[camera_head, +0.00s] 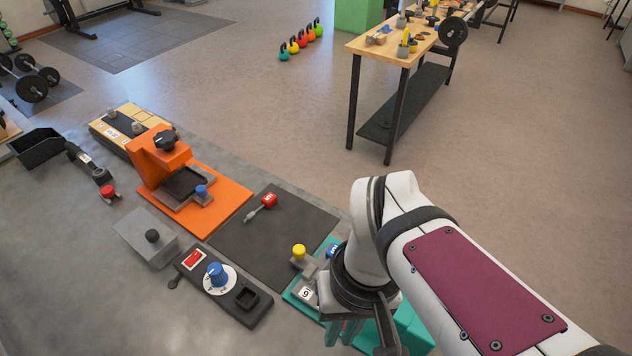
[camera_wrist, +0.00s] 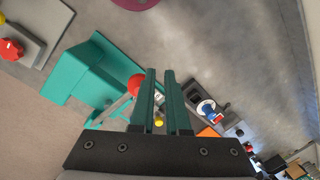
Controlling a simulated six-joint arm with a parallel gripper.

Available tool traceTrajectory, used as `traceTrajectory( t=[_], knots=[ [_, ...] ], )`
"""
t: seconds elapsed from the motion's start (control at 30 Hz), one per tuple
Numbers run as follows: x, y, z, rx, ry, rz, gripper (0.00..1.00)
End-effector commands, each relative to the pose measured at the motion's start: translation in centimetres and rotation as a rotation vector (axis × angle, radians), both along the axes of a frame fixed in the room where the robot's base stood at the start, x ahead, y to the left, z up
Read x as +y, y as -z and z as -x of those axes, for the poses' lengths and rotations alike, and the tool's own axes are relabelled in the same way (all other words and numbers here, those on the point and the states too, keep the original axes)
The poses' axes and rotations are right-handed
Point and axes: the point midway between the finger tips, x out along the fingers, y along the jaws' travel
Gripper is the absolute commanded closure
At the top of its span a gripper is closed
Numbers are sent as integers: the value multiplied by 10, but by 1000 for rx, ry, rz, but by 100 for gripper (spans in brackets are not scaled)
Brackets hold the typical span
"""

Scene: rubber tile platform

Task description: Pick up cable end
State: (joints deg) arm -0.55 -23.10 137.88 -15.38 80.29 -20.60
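No cable end can be made out with certainty. My gripper (camera_head: 345,332) points down over the teal fixture (camera_head: 408,326), partly hidden by my wrist. In the wrist view my gripper (camera_wrist: 160,72) has two teal fingers with a narrow gap and nothing visibly held. A red ball knob (camera_wrist: 137,84) on a grey rod shows beside the left finger, over the teal fixture (camera_wrist: 80,75).
A yellow knob (camera_head: 299,251) stands near my wrist. A black control box with a blue dial (camera_head: 217,273), a grey block with a black knob (camera_head: 150,238) and an orange clamp stand (camera_head: 160,160) are to the left. A wooden workbench (camera_head: 385,45) stands farther back.

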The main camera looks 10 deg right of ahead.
Motion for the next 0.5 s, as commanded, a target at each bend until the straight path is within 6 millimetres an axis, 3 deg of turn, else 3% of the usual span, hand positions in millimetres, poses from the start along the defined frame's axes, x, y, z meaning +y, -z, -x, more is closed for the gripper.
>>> traceTrajectory(
  t=[0.17,0.3,0.4,0.5],
  knots=[
    [-8,-9,-99,-18,-910,25,86],
    [-9,11,-179,10,-1695,-9,86],
    [-8,30,-218,37,-2101,-53,86],
    [-7,43,-238,59,-2337,-91,86]
  ],
)
